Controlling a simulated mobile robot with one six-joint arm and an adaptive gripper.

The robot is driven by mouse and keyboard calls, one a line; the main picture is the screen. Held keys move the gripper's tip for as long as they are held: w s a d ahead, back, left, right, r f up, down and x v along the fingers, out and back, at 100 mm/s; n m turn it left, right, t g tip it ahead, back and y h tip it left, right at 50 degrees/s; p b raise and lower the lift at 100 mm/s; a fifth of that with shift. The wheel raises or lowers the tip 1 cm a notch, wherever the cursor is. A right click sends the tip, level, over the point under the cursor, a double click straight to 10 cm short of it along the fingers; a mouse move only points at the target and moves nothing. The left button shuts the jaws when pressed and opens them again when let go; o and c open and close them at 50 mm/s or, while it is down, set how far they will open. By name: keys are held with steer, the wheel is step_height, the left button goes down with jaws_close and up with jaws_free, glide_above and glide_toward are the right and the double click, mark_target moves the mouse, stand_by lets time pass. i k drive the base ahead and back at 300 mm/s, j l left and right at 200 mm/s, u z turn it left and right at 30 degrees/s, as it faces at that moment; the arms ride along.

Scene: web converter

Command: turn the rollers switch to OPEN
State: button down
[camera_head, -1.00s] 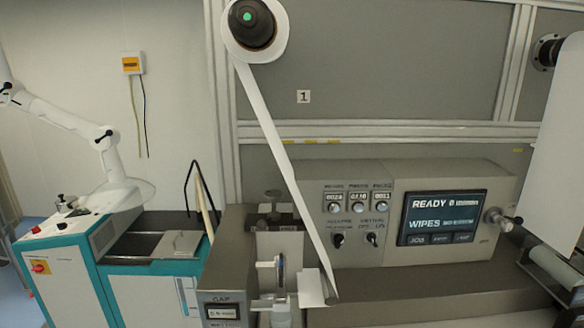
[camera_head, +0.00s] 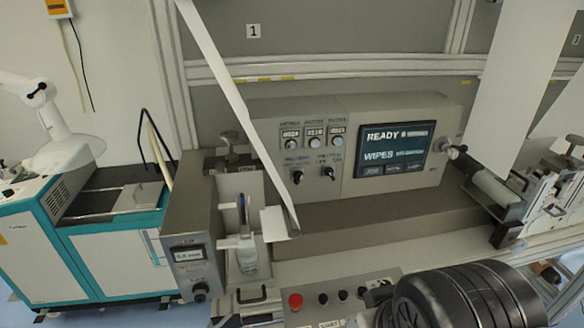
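Two black selector switches sit on the grey control box (camera_head: 262,118) in the middle of the view, the left one (camera_head: 297,177) and the right one (camera_head: 329,173). Their labels are too blurred to read surely, so I cannot tell which is the rollers switch or its setting. Several small dark knobs (camera_head: 342,295) also sit on a low front panel beside a red button (camera_head: 295,301). I cannot make out my gripper's fingers in this view. Nothing is seen touching the switches.
A screen (camera_head: 392,150) reads READY and WIPES. A white web strip (camera_head: 222,75) slants down left of the switches. A dark ribbed rounded shape (camera_head: 465,300) fills the lower right foreground. A gap unit (camera_head: 188,254) stands at left. Rollers (camera_head: 497,187) are at right.

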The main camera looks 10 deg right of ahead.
mark_target(298, 175)
steer(key=j+z, duration=0.35)
steer(key=k+j+z, duration=0.15)
steer(key=j+z, duration=0.2)
steer(key=k+j+z, duration=0.1)
steer(key=j+z, duration=0.25)
